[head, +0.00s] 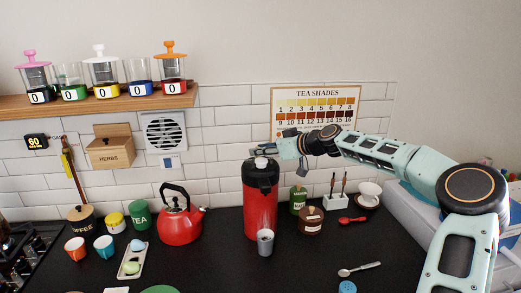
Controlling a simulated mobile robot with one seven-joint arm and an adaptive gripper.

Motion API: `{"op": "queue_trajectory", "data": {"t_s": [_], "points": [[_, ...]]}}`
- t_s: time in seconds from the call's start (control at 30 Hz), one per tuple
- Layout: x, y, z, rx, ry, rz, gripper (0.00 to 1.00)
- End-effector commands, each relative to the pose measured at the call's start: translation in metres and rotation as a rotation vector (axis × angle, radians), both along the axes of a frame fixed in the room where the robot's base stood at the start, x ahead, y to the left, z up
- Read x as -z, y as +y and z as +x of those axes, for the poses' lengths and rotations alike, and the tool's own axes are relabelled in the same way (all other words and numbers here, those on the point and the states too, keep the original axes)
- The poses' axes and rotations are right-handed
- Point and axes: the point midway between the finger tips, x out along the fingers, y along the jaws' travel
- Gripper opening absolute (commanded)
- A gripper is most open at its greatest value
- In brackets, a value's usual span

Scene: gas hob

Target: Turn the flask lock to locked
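The red flask (260,215) stands upright on the dark worktop in the middle of the head view, with a black top and spout. Its light-coloured cap (262,163) shows at the top; which part is the lock, and how it is set, is too small to tell. My gripper (268,155) comes in from the right, with its dark fingers just above and beside the flask's top. I cannot tell whether it touches the flask, or whether the fingers are open or shut.
A grey cup (265,242) stands in front of the flask. A spoon (359,269) lies front right. The worktop between has free room.

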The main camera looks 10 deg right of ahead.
Motion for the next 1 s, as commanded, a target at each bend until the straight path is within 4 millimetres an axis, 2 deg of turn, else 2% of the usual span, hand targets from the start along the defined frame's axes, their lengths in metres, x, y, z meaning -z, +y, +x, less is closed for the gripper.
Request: {"op": "queue_trajectory", "data": {"t_s": [0.27,0.5,1.0], "points": [[0.0011,0.0005,0.0011,0.001,0.0,0.0,0.25],[0.0011,0.0005,0.0009,0.0,0.001,-0.001,0.0],[0.0037,0.0009,0.0002,0.042,-0.001,-0.004,0.0]]}}
